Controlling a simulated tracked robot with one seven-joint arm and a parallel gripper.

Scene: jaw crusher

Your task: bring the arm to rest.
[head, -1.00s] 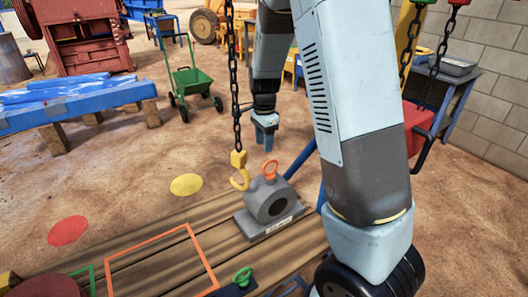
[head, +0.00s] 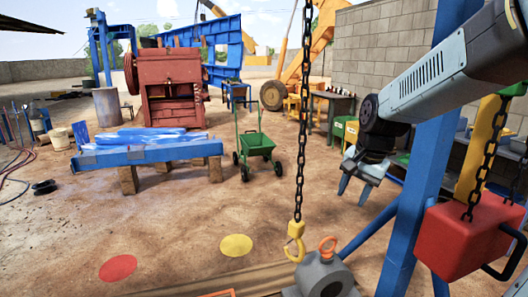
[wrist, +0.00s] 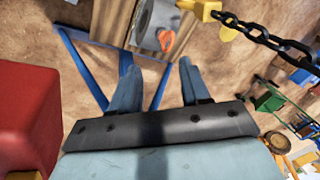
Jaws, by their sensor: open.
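My gripper (head: 356,185) hangs in the air on the right of the head view, on my raised arm, pointing down. Its two fingers are apart with nothing between them; they also show in the wrist view (wrist: 158,85). A grey bearing block (head: 325,275) with an orange eye ring (head: 328,246) sits on the wooden boards below, at the bottom of the head view. The yellow hook (head: 295,242) on its chain hangs beside the ring, left of my gripper. I cannot tell if hook and ring touch.
A blue post (head: 430,150) and a red block (head: 468,235) on chains stand close to the right of my arm. The hanging chain (head: 303,110) is to the left. A green cart (head: 256,145) and a red crusher (head: 172,90) stand farther back. Open sandy ground lies between.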

